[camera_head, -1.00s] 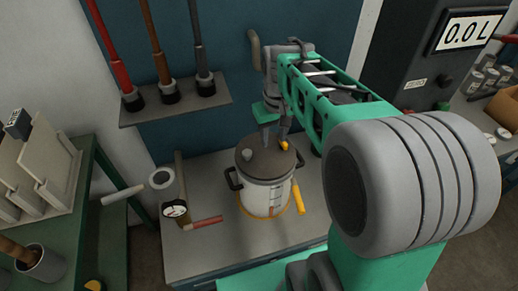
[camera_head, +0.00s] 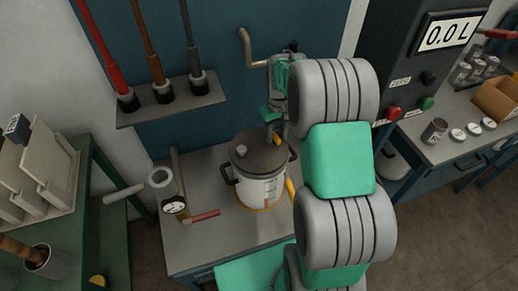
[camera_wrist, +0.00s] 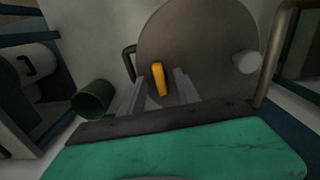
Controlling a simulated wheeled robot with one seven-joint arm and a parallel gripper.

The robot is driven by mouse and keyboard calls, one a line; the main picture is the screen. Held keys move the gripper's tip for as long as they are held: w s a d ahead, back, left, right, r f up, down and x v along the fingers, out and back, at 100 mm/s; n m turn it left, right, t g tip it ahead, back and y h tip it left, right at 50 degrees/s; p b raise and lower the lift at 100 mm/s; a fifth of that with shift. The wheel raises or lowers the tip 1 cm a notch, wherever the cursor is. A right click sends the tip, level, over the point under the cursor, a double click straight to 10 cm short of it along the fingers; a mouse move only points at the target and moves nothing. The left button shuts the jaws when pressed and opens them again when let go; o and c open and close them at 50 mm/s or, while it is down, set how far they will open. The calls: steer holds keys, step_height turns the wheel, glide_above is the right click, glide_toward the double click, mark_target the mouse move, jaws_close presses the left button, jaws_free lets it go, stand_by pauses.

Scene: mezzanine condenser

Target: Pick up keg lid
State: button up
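The keg lid (camera_head: 257,154) is a round dark grey-brown disc on top of the white keg (camera_head: 261,190), which stands on the bench. In the wrist view the lid (camera_wrist: 205,35) fills the upper middle, with a yellow handle (camera_wrist: 160,78) and a pale round knob (camera_wrist: 247,62). My gripper (camera_wrist: 162,82) is open, one finger on each side of the yellow handle, with gaps showing. In the head view my gripper (camera_head: 272,132) is over the lid's far right part; my arm hides some of the keg's right side.
A pressure gauge (camera_head: 174,205) with a red-handled valve stands left of the keg. A shelf (camera_head: 172,106) with coloured handles is behind left. A green cylinder (camera_wrist: 92,98) shows left in the wrist view.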

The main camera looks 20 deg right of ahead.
steer(key=shift+c, duration=0.6)
jaws_close()
stand_by(0.7)
